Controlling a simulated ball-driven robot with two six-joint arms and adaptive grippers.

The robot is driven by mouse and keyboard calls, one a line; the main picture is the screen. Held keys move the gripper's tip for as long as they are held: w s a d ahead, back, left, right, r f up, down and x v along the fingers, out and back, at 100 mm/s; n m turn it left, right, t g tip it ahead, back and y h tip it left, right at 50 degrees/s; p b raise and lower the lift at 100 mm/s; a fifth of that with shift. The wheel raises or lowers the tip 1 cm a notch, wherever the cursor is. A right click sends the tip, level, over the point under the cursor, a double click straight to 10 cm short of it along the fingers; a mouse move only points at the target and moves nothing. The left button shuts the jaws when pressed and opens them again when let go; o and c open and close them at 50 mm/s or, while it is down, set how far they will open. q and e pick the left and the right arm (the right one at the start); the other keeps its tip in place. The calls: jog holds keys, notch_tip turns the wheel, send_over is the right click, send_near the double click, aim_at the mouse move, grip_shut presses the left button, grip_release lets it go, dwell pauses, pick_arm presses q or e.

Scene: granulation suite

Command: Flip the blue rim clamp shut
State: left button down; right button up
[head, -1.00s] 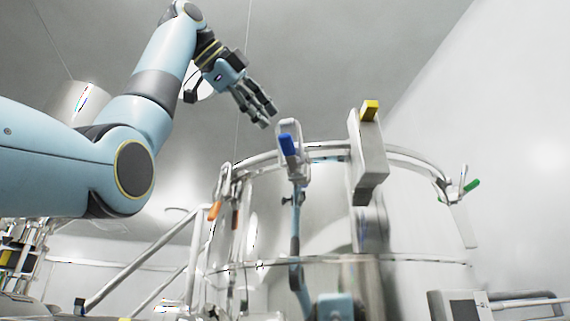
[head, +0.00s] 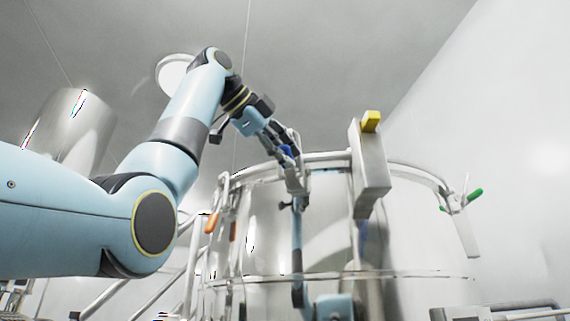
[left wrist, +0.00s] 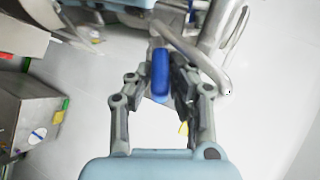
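The blue rim clamp (head: 287,151) sits at the front of the steel vessel's rim, its blue handle partly hidden by my fingers in the head view. My left gripper (head: 287,143) is at this handle, reaching down from the upper left. In the left wrist view the blue handle (left wrist: 160,75) lies between the two fingers of my left gripper (left wrist: 160,88). The fingers stand apart on either side of the handle, with a narrow gap that looks clear.
The steel vessel (head: 260,235) fills the middle right. Its rim also bears an orange-handled clamp (head: 211,222) at left, a green-handled clamp (head: 474,195) at right, and a tall bracket with a yellow top (head: 371,121) close right of the blue clamp. Rails stand at the lower left.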

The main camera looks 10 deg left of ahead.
aim_at(284, 170)
dwell(0.4)
pick_arm(q)
jog(key=shift+f+b, duration=0.3)
jog(key=shift+b, duration=0.4)
jog(key=f+t+h+b, duration=0.1)
jog(key=b, duration=0.2)
jog(key=f+m+t+b, duration=0.1)
jog(key=b, duration=0.3)
jog(key=f+t+h+b, duration=0.1)
jog(key=t+b, duration=0.1)
jog(key=b, duration=0.1)
jog(key=shift+s+f+m+h+b, duration=0.3)
jog(key=shift+m+b, duration=0.05)
jog(key=shift+m, duration=0.05)
jog(key=shift+f+m+t+h+b, duration=0.15)
jog(key=shift+m+t+h+b, duration=0.2)
jog(key=shift+t+b, duration=0.5)
jog(key=c, duration=1.5)
grip_release()
jog(key=shift+a, duration=0.1)
